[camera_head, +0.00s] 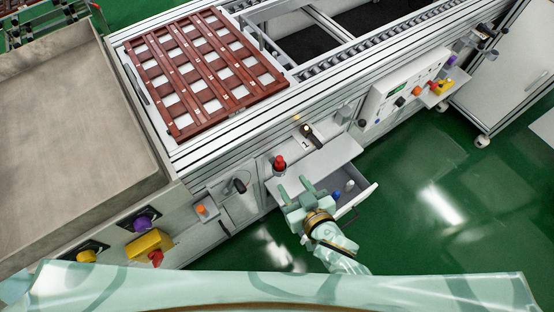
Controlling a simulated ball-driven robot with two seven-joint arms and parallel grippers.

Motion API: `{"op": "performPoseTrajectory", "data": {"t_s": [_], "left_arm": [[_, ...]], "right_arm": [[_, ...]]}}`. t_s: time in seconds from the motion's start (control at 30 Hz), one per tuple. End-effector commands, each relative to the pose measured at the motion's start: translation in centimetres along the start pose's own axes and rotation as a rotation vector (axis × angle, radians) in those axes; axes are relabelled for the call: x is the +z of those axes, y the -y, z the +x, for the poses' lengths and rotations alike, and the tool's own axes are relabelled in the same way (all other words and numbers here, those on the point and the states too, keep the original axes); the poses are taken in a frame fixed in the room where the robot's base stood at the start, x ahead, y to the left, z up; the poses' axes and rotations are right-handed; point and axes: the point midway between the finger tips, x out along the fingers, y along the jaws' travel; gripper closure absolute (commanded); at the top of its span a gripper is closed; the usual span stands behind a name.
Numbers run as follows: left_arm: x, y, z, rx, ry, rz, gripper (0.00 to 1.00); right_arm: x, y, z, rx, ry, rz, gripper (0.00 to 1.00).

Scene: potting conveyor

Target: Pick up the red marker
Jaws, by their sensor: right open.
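The red marker (280,163) is a small upright red piece with a darker lower part. It stands near the left end of a pale grey shelf (325,158) on the front of the conveyor. My right gripper (294,186) is below it in the picture, with its two pale green fingers apart and pointing up towards the marker. Nothing shows between the fingers, and the gripper looks apart from the marker. My left gripper is not in view.
Below the shelf, an open drawer (364,198) holds a blue piece (337,195) and a white piece (350,185). A dark-handled item (307,131) is behind the shelf. A red-brown grid tray (185,130) lies on the conveyor. Green floor is clear at right.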

Motion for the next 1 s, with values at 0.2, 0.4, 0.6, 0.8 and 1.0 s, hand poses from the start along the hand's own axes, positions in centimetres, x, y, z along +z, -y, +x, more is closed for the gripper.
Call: {"op": "performPoseTrajectory", "data": {"t_s": [0.2, 0.4, 0.6, 0.8, 1.0], "left_arm": [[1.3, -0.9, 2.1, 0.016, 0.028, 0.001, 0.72], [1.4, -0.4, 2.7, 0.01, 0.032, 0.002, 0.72], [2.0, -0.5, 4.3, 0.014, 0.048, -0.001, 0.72], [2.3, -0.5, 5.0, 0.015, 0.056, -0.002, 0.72], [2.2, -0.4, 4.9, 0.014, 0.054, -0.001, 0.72]], "right_arm": [[0.5, 0.0, 5.2, -0.001, 0.003, 0.0, 0.56], [0.2, -0.1, 7.0, 0.0, 0.002, 0.0, 0.56], [0.5, -0.7, 10.0, -0.001, 0.004, -0.001, 0.56], [0.3, -0.7, 12.1, 0.0, 0.005, 0.001, 0.56], [0.0, -0.7, 12.0, 0.0, 0.003, 0.0, 0.56]]}}
